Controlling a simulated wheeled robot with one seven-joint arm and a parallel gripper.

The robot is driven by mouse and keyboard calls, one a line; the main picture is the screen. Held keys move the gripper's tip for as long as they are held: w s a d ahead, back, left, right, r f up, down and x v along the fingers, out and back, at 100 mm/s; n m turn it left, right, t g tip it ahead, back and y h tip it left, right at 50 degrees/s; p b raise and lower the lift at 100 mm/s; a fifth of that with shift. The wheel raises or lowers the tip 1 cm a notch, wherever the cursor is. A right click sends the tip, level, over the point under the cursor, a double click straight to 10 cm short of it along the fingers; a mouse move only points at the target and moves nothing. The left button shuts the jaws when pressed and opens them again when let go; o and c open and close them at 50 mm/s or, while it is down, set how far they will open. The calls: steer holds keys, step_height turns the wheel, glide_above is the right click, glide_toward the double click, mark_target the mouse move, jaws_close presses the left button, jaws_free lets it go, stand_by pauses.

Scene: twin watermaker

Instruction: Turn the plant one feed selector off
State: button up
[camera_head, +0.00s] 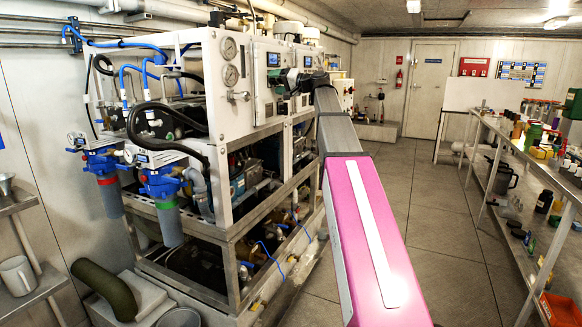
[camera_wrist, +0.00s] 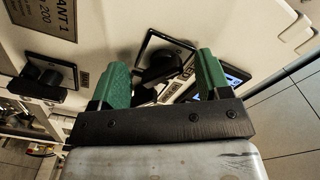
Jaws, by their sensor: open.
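In the wrist view a black rotary selector (camera_wrist: 160,68) on a square black plate sits on the cream panel, between the green fingers of my gripper (camera_wrist: 162,64). The fingers are open, one on each side of the knob, and I see no clear contact. A second black selector (camera_wrist: 46,82) is further left, below a plate (camera_wrist: 45,17) reading "ANT 1". In the head view my gripper (camera_head: 291,82) is at the cabinet front and hides the knob.
A lit display (camera_wrist: 236,74) is close to the right finger. Two pressure gauges (camera_head: 230,62) are on the white frame left of my gripper. A workbench (camera_head: 504,133) with bottles stands at the right, with clear floor (camera_head: 420,215) between.

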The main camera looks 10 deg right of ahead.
steer(key=m, duration=0.7)
steer(key=shift+s+a, duration=0.1)
steer(key=v, duration=1.1)
steer(key=s+a+f+g+h, duration=0.1)
steer(key=a+f+h, duration=0.1)
steer(key=f, duration=1.4)
steer(key=s+a+f+n+g+h, duration=0.1)
steer(key=a+f+g+h, duration=0.1)
steer(key=f, duration=1.4)
steer(key=shift+a+g+h, duration=0.3)
steer(key=shift+a+h, duration=0.2)
steer(key=shift+h, duration=0.3)
steer(key=s+f+n+g+h, duration=0.2)
steer(key=s+f+h, duration=0.1)
steer(key=s+f, duration=0.5)
steer(key=s+f+n+g+h, duration=0.2)
steer(key=s+f, duration=0.6)
steer(key=f, duration=0.7)
steer(key=s+f+n+g+h, duration=0.2)
steer(key=s+f, duration=0.6)
steer(key=f, duration=0.4)
steer(key=shift+s+f+g+h, duration=0.25)
steer(key=shift+g+h, duration=0.25)
steer(key=shift+h, duration=0.5)
